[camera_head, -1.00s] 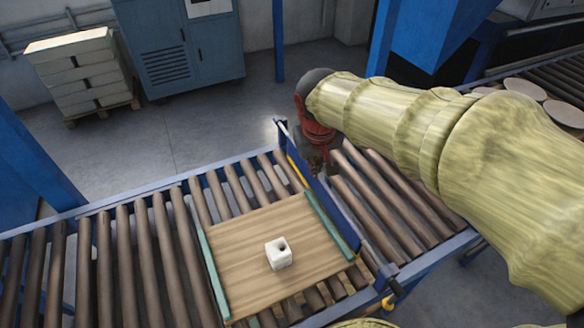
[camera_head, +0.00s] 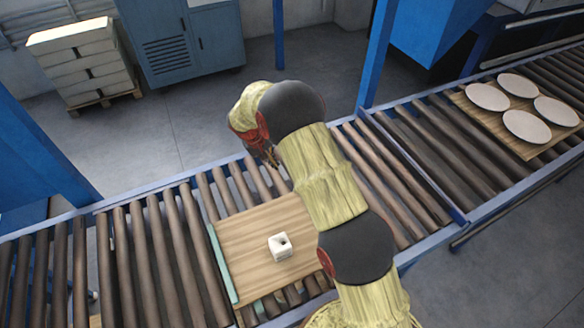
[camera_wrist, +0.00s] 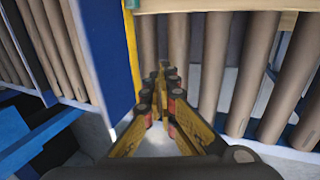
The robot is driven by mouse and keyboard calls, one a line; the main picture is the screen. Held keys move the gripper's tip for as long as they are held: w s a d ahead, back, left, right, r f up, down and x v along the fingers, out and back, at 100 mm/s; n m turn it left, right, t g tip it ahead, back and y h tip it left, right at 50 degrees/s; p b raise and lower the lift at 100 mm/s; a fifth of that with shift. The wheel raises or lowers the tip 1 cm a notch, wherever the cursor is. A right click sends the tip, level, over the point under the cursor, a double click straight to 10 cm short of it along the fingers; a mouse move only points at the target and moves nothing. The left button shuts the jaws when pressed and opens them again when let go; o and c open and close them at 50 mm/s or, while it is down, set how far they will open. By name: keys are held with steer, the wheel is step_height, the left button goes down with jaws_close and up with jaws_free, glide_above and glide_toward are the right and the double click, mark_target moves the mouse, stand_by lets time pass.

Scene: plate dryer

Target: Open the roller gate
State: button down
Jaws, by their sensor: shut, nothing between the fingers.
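The roller gate (camera_wrist: 95,55) is a blue upright panel with a yellow strip along its edge, at the left in the wrist view. In the head view my arm hides it. My gripper (camera_wrist: 162,68) is shut and empty, with its fingertips just right of the yellow strip, over the rollers. I cannot tell whether they touch the gate. In the head view my gripper (camera_head: 270,160) is at the far rail, behind the wooden board.
The wooden board (camera_head: 245,240) carries a white cube (camera_head: 280,246) on the rollers. Another board (camera_head: 520,150) with several round plates (camera_head: 526,126) lies on the right conveyor.

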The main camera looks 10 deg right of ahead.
steer(key=shift+w+a+f, duration=0.1)
steer(key=shift+f, duration=0.35)
glide_toward(283, 180)
steer(key=x, duration=0.2)
steer(key=d+x, duration=0.1)
steer(key=x, duration=0.3)
steer(key=shift+w+d+b, duration=0.15)
steer(key=shift+d+b, duration=0.15)
steer(key=d, duration=0.3)
steer(key=shift+w+d, duration=0.15)
steer(key=shift+w, duration=0.15)
steer(key=shift+w+d, duration=0.15)
steer(key=shift+d, duration=0.15)
steer(key=shift+d+f, duration=0.1)
